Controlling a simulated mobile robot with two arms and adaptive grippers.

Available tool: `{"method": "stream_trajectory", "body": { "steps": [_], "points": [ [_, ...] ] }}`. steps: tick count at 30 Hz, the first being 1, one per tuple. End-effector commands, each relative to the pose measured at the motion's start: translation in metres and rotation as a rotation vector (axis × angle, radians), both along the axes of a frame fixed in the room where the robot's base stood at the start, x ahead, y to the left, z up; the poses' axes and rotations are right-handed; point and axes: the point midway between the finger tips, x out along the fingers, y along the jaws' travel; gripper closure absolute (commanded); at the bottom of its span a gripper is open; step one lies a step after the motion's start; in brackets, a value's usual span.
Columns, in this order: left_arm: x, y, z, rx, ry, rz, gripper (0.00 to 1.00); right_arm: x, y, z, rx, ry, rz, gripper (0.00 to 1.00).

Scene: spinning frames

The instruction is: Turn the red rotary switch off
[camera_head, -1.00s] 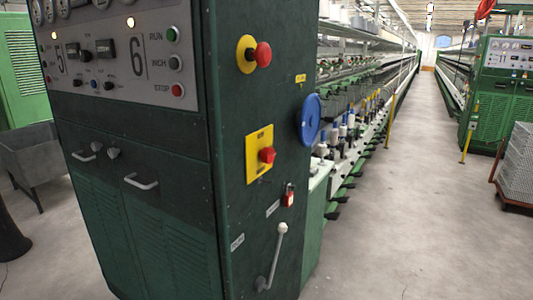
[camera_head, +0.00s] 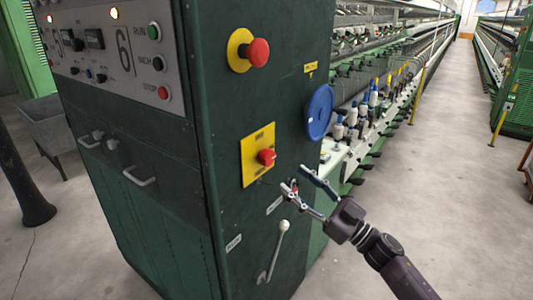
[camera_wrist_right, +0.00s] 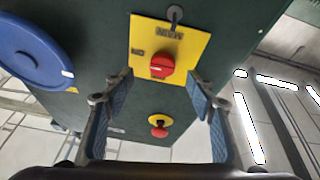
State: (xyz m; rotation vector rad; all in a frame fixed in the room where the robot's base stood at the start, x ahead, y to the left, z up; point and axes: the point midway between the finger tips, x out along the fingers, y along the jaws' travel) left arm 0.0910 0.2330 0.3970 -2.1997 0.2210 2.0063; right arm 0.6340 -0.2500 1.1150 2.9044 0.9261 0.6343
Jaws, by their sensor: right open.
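The red rotary switch (camera_head: 266,157) sits on a yellow plate (camera_head: 256,172) on the side of the green machine cabinet. In the right wrist view the switch (camera_wrist_right: 162,65) shows between the fingers, farther off on its plate (camera_wrist_right: 185,42). My right gripper (camera_head: 301,180) is open and empty, just right of and below the switch, with clear space between them. The fingers (camera_wrist_right: 158,95) stand wide apart in the wrist view. My left gripper is not in view.
Above the switch is a red mushroom button (camera_head: 258,52) on a yellow disc; it also shows in the wrist view (camera_wrist_right: 158,130). A blue handwheel (camera_head: 319,112) sits to the right. A lever with a pale knob (camera_head: 283,226) stands below. The aisle floor (camera_head: 440,150) is clear.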

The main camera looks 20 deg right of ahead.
Motion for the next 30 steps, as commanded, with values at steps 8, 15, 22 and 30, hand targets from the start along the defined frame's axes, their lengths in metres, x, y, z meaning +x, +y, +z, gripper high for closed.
{"method": "stream_trajectory", "body": {
  "steps": [8, 15, 22, 30],
  "points": [
    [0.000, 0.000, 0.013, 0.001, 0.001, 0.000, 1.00, 0.020, 0.020, 0.023, 0.002, -0.013, 0.015, 0.49],
    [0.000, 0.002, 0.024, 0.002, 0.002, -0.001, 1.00, 0.046, 0.039, 0.035, 0.000, -0.012, 0.012, 0.49],
    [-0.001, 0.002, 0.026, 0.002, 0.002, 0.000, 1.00, 0.055, 0.046, 0.036, -0.001, -0.010, 0.012, 0.49],
    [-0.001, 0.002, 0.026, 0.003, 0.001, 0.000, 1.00, 0.055, 0.046, 0.036, -0.001, -0.010, 0.011, 0.56]
  ]
}}
